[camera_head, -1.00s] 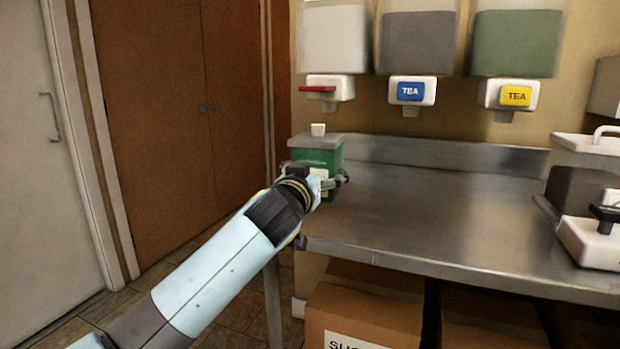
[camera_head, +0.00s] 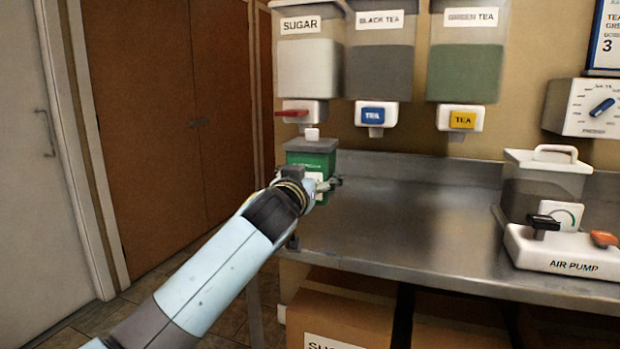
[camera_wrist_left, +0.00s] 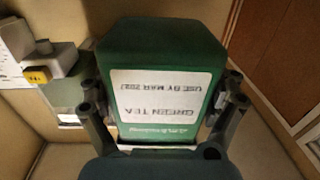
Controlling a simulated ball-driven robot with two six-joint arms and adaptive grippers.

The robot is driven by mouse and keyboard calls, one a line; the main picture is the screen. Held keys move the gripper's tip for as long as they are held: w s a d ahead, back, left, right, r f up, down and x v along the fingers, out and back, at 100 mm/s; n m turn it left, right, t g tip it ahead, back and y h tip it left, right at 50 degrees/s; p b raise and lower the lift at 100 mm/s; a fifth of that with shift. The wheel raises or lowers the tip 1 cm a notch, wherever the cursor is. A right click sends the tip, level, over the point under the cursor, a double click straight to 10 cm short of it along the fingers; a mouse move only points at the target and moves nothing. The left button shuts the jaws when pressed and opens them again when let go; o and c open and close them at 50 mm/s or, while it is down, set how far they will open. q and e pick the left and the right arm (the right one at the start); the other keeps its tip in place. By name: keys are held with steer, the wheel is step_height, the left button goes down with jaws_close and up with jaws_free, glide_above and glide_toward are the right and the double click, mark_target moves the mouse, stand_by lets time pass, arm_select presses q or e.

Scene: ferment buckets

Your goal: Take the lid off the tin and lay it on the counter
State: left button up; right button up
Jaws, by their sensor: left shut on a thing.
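The green tin (camera_head: 312,159) is at the left end of the steel counter (camera_head: 410,215). Its flat grey lid (camera_head: 311,144) is on top, with a small white knob (camera_head: 312,133). My left gripper (camera_head: 322,185) is shut on the tin's body, below the lid. In the left wrist view the tin (camera_wrist_left: 165,45) is between the two fingers, with its white "GREEN TEA" label upside down. The lid cannot be made out there. The arm hides the tin's lower part, so I cannot tell whether it touches the counter. My right gripper is out of view.
Sugar (camera_head: 308,70), black tea (camera_head: 378,75) and green tea (camera_head: 465,75) dispensers hang above the counter's back. The sugar spout is close above the knob. A white air pump (camera_head: 565,250) and a lidded container (camera_head: 545,180) stand at right. The counter's middle is clear.

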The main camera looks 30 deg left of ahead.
arm_select(q)
steer(key=c, duration=0.8)
steer(key=shift+o, duration=0.2)
steer(key=shift+s, duration=0.1)
